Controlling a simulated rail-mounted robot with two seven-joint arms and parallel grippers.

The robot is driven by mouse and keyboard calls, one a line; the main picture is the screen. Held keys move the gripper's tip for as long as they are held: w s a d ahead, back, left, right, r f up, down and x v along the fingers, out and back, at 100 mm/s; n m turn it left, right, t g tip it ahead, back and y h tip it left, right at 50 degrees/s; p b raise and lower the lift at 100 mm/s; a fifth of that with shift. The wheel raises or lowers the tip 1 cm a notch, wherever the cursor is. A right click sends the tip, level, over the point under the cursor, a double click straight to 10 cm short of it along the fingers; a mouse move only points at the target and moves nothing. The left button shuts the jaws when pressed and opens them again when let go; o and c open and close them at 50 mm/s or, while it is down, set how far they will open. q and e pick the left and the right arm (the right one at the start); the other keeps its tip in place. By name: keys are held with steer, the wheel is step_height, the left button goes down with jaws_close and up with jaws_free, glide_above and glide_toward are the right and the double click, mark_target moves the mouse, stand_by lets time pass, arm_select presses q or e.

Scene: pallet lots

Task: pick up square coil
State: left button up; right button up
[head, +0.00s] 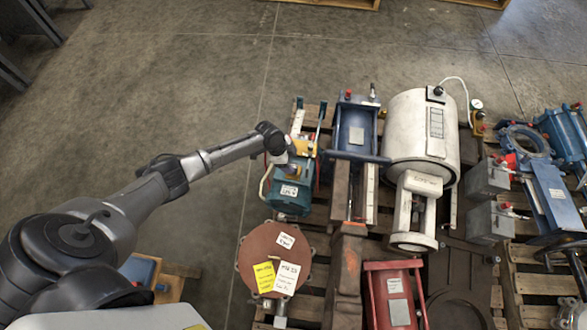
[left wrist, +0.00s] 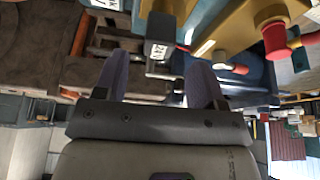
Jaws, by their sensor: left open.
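A dark, box-shaped block with a small white label, which looks like the square coil (left wrist: 160,50), is at the upper middle of the left wrist view. My left gripper (left wrist: 158,72) is open, with one purple-grey finger to each side of the coil. I cannot tell whether either finger touches it. In the head view my left gripper (head: 284,159) is over the teal unit with yellow parts (head: 291,197), on the pallet's left side. The coil cannot be made out there, behind the wrist and gripper. My right gripper is in neither view.
A yellow part (left wrist: 240,25) and a red knob (left wrist: 275,38) are close right of the fingers in the wrist view. A blue valve body (head: 355,125) and a white cylinder (head: 421,130) stand right of the gripper. A brown round flange (head: 262,245) lies nearer.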

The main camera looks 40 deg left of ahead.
mark_target(293, 166)
arm_select(q)
steer(key=b+x, duration=0.2)
steer(key=x, duration=0.2)
steer(key=shift+s, duration=0.2)
steer(key=shift+w+d+f+b, duration=0.1)
steer(key=shift+d+f+b, duration=0.05)
steer(key=shift+f+b, duration=0.2)
steer(key=shift+r, duration=0.15)
steer(key=c, duration=1)
